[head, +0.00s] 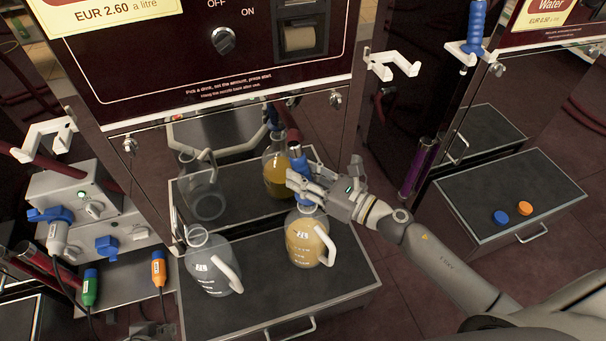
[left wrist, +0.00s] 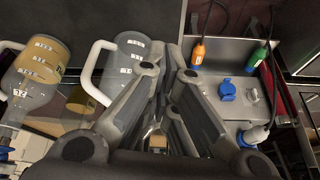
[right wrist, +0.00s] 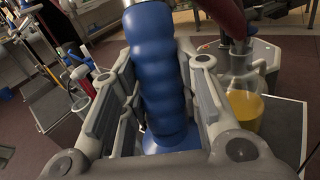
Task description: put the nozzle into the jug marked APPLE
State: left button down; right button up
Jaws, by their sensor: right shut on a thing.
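My right gripper (head: 303,190) is shut on the blue nozzle (head: 299,165), which fills the space between the fingers in the right wrist view (right wrist: 158,75). A dark red hose runs up from it. The nozzle is right above the mouth of a jug of yellow-orange liquid (head: 307,245); I cannot tell whether its spout is inside. An empty clear jug (head: 212,268) stands to the left. Both jugs have white markings too small to read, so I cannot tell which says APPLE. My left gripper (left wrist: 176,75) looks shut and empty in the left wrist view.
Both jugs stand on a dark drawer-top (head: 262,310) below the dispenser, whose shiny panel mirrors them. A grey socket box (head: 75,205) with plugs is at left. At right, a second stand (head: 520,190) bears a blue cap (head: 500,217) and an orange cap (head: 525,208).

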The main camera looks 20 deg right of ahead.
jog(key=shift+f+b, duration=0.9)
jog(key=o, duration=1.2)
pick_arm(q)
jog(key=w+d+r+t+h, duration=0.1)
jog(key=w+d+r+t, duration=0.1)
jog(key=w, duration=0.4)
jog(key=shift+w+r+t, duration=0.15)
jog(key=shift+w+t, duration=0.25)
jog(key=shift+t, duration=0.5)
jog(key=shift+d, duration=0.1)
